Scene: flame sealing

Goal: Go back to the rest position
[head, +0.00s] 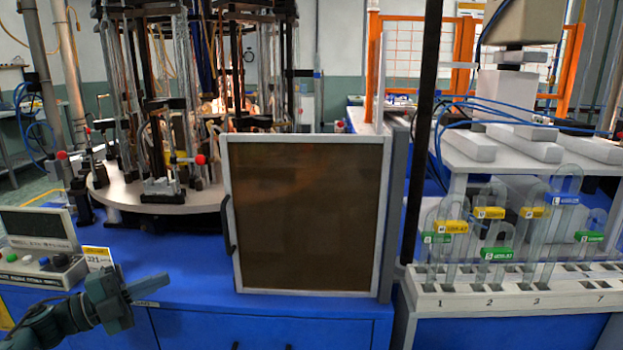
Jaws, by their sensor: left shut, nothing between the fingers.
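My left gripper (150,288) shows at the lower left in the head view, in front of the blue bench (170,262). Its dark fingers point right and are shut with nothing between them. It appears apart from the bench items. My right gripper is not in view.
A framed brown-tinted panel (310,215) with a black handle stands mid-bench. A round machine platform (150,200) is behind it to the left. A control box (40,250) sits at the left. A white rack (500,292) with several tagged glass tubes is at the right.

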